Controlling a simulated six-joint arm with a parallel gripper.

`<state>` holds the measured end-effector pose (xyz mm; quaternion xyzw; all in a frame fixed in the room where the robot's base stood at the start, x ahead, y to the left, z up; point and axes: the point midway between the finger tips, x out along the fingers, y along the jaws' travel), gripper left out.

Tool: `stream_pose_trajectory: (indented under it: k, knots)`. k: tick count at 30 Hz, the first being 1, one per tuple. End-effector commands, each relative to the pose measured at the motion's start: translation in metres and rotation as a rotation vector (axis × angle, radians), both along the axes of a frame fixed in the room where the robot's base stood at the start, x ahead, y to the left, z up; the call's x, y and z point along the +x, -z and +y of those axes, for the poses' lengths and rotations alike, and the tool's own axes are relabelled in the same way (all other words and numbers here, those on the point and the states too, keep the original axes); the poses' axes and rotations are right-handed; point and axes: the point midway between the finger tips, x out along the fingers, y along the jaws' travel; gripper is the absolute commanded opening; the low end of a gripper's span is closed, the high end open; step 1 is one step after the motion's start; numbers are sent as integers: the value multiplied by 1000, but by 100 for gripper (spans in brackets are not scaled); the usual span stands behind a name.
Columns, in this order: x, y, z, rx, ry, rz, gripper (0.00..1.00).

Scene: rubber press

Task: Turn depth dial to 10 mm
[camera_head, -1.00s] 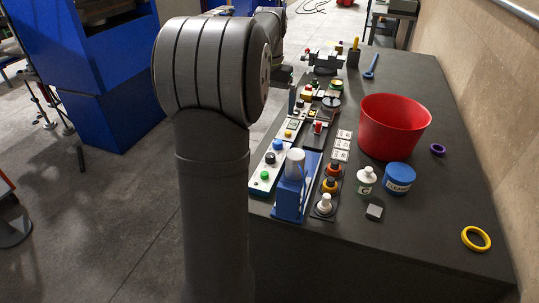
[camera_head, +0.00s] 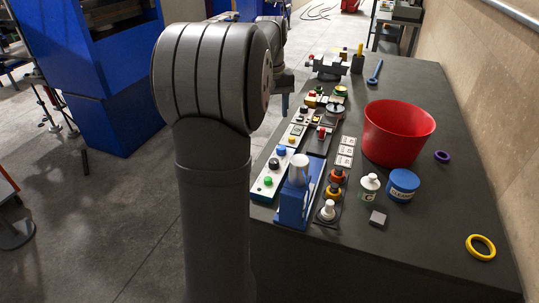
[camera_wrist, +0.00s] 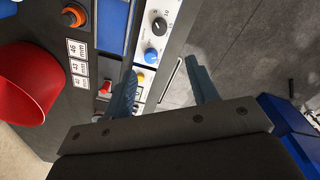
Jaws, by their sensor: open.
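A round black dial (camera_wrist: 159,24) with a pointer mark and a printed scale sits on the white control panel (camera_wrist: 176,32) in the wrist view. The dial also shows as a dark knob (camera_head: 273,163) in the head view, between a green and a blue knob. My gripper (camera_wrist: 161,66) is open and empty. Its two blue-grey fingers are apart, and the dial lies beyond their tips, between them in the picture. The blue knob (camera_wrist: 151,55) lies nearer the tips. In the head view my arm hides most of the gripper.
A blue press with a white top (camera_head: 296,190) stands beside the panel. Orange knobs (camera_head: 336,176), number cards (camera_head: 346,150), a red bucket (camera_head: 396,133), a white bottle (camera_head: 368,188) and a blue tub (camera_head: 402,184) stand to the right.

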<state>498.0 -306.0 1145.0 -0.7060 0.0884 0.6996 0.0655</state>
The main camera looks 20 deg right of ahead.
Motion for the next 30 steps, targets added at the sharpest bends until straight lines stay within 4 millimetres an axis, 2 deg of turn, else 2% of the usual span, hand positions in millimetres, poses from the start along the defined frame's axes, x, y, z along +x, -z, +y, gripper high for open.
stream_pose_trajectory:
  k: [3, 6, 14, 20, 30]
  knots:
    - [0, 4, 2, -14, -196, 5, 53]
    - [0, 6, 4, -21, -320, 10, 53]
    - [0, 16, 4, -27, -420, 15, 53]
    - [0, 50, 2, -25, -418, 16, 53]
    - [0, 126, -2, -26, -416, 15, 53]
